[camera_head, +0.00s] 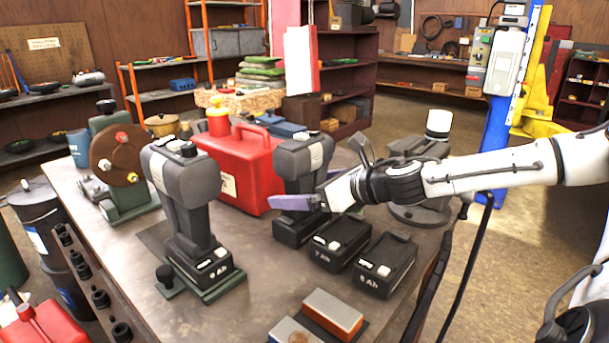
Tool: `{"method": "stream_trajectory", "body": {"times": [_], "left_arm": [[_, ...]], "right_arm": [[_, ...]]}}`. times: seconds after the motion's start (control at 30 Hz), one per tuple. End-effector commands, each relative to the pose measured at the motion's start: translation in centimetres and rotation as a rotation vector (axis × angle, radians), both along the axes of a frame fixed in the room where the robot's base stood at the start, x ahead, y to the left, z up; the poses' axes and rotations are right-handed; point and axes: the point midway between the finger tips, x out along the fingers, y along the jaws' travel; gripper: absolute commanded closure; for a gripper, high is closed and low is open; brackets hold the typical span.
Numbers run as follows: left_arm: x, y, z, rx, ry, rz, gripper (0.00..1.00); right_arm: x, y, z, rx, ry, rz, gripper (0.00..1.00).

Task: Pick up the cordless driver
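One dark grey cordless driver (180,190) stands upright on a green stand at the front left of the workbench, its battery labelled in Ah. A second grey cordless driver (301,160) stands upright nearer the middle, on a dark battery base. My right gripper (300,202) comes in from the right at the second driver's handle height. A purple finger crosses in front of that handle and hides part of it. I cannot tell whether the fingers touch the handle or how far apart they are. My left gripper is not in view.
Two loose batteries (384,265) lie right of the second driver. A red fuel can (240,168) stands behind and between the drivers. A brown disc on a green machine (118,160) is at left. Orange and grey blocks (332,313) lie at the front edge.

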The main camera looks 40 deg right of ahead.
Motion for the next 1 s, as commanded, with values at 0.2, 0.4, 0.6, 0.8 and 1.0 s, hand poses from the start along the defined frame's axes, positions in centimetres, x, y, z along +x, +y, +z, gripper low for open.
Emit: {"method": "stream_trajectory", "body": {"times": [0.2,0.4,0.6,0.8,1.0], "left_arm": [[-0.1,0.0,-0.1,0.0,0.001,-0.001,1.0],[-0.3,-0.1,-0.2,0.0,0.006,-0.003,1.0],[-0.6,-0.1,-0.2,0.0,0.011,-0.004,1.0],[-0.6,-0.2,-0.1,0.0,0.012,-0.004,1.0],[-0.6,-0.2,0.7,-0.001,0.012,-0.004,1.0]], "right_arm": [[0.0,0.0,0.0,0.0,0.0,0.001,0.29],[0.0,0.0,0.0,0.0,0.0,0.001,0.62],[0.1,0.0,0.6,-0.003,-0.009,0.002,0.81],[0.1,0.0,0.9,-0.004,-0.009,0.001,0.81],[0.1,0.0,3.5,-0.009,-0.009,0.003,0.81]]}}
